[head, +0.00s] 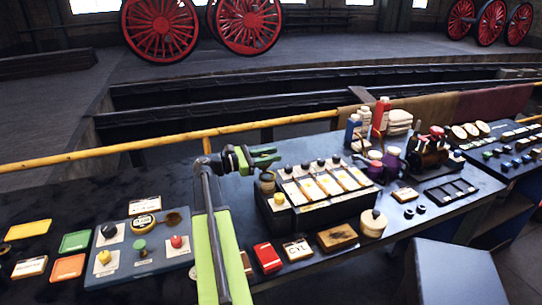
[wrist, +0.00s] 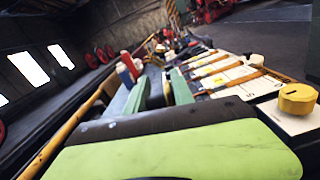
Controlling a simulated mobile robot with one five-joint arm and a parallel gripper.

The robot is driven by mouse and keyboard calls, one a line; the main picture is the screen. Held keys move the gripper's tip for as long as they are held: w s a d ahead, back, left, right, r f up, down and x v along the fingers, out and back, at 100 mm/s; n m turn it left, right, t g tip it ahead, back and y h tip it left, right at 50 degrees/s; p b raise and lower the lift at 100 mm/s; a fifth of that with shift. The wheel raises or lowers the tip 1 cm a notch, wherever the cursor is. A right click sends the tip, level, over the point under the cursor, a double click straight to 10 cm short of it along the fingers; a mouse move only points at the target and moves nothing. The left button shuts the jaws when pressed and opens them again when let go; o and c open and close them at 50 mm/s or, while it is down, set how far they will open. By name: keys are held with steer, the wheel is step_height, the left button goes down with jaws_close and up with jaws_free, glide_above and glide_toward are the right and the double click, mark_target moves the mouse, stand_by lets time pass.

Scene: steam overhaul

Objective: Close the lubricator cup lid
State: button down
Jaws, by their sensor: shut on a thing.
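My gripper (wrist: 160,90) also shows in the wrist view, with a narrow gap between the fingers.
The dark box (head: 322,209) carries several black knobs and a yellow knob (head: 279,198), which shows large in the wrist view (wrist: 297,98). A grey control plate (head: 140,262) lies to the left. Red and blue bottles (head: 382,113) stand behind. A yellow rail (head: 100,151) runs along the back.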

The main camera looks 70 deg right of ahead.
steer(key=c, duration=1.3)
jaws_free()
steer(key=shift+o, duration=0.2)
steer(key=v, duration=1.7)
steer(key=shift+w+a, duration=0.15)
steer(key=shift+a, duration=0.05)
